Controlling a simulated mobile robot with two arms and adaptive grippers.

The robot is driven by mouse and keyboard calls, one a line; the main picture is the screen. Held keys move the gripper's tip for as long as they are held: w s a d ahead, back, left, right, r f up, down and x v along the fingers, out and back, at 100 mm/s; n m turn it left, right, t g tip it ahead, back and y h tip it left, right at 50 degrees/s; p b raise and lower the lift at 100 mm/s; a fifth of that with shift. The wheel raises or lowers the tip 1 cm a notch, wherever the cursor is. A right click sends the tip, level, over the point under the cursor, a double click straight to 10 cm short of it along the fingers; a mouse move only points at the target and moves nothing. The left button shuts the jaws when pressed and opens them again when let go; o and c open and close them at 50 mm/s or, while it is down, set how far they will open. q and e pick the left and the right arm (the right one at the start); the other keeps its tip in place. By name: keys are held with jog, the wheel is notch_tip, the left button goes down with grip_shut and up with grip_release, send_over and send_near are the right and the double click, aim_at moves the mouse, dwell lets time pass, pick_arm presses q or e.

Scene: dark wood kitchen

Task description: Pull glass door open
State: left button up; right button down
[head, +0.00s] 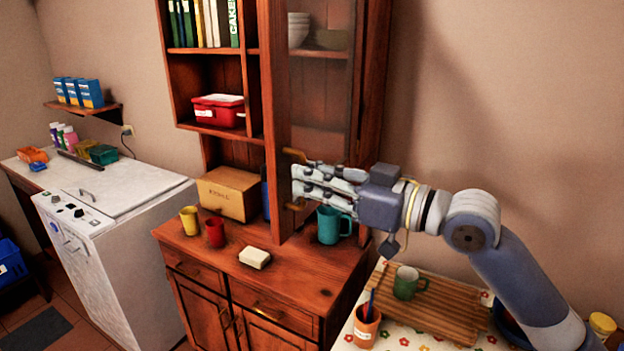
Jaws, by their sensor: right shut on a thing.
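The glass door (318,100) is the tall, narrow, wood-framed pane on the right side of the dark wood cabinet. Bowls show dimly through its upper part. A brass-coloured handle (294,154) sits on its left side, showing above and below my fingers. My right gripper (297,181) reaches in from the right and is shut on this handle. The fingers cover the handle's middle. My left gripper is out of view.
A teal mug (329,226) stands just below my right gripper. The counter also holds a yellow cup (189,220), a red cup (214,232), a white block (254,257) and a cardboard box (229,193). A table with a slatted board (440,312) is at lower right.

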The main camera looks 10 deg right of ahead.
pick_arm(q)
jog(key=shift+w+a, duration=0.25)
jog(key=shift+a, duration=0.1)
pick_arm(e)
jog(key=shift+w+d+r, duration=0.3)
jog(key=shift+r, duration=0.1)
jog(key=c, duration=1.8)
grip_release()
jog(key=shift+o, duration=0.4)
jog(key=shift+w+d+f, duration=0.25)
jog(key=shift+d, duration=0.05)
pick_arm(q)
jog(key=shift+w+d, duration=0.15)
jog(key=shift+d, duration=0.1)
pick_arm(e)
jog(key=shift+s+a+f, duration=0.1)
jog(key=shift+a, duration=0.1)
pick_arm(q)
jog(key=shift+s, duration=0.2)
pick_arm(e)
jog(key=shift+f, duration=0.1)
jog(key=v, duration=1.2)
jog(key=shift+s, duration=0.1)
